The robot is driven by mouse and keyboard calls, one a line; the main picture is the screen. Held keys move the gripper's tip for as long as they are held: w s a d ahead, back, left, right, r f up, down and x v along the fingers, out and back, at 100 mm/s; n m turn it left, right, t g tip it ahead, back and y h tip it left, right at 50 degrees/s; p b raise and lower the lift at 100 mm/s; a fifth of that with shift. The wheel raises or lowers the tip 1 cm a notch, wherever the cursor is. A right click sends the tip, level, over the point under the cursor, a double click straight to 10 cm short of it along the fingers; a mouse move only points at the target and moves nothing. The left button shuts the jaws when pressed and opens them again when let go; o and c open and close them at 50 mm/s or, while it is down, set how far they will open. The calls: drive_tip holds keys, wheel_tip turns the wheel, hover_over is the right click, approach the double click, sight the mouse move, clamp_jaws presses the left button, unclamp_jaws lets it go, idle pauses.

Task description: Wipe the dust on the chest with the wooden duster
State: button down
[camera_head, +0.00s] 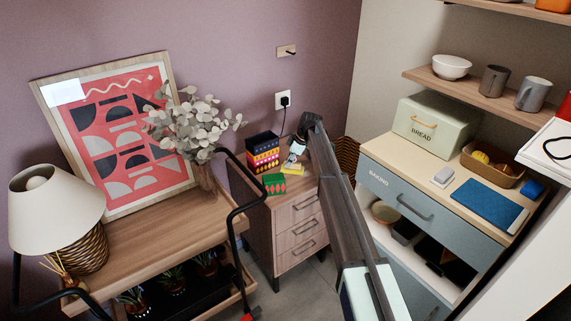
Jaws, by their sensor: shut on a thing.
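The chest (298,208) is a low wooden unit with several drawers against the purple wall, in the middle of the view. My gripper (296,150) is at the end of my dark arm, low over the back right of the chest top. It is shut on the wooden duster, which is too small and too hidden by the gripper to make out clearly. I cannot tell whether the duster touches the top. Dust cannot be made out at this size.
Colourful stacked boxes (262,152) and a green box with red diamonds (274,184) stand on the chest top, left of my gripper. A wooden side table (140,237) with a lamp (55,208) and vase is on the left. A blue-grey cabinet (431,210) stands right.

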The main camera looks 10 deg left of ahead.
drive_tip(key=shift+w+d, duration=1.55)
drive_tip(key=shift+d, duration=0.15)
drive_tip(key=shift+w+d, duration=1.5)
drive_tip(key=shift+d, duration=0.15)
drive_tip(key=shift+r, duration=0.1)
drive_tip(key=shift+r+p, duration=0.65)
drive_tip(key=shift+r, duration=2.25)
drive_tip(key=shift+r+p, duration=0.45)
drive_tip(key=shift+r, duration=1.05)
drive_tip(key=shift+s, duration=0.1)
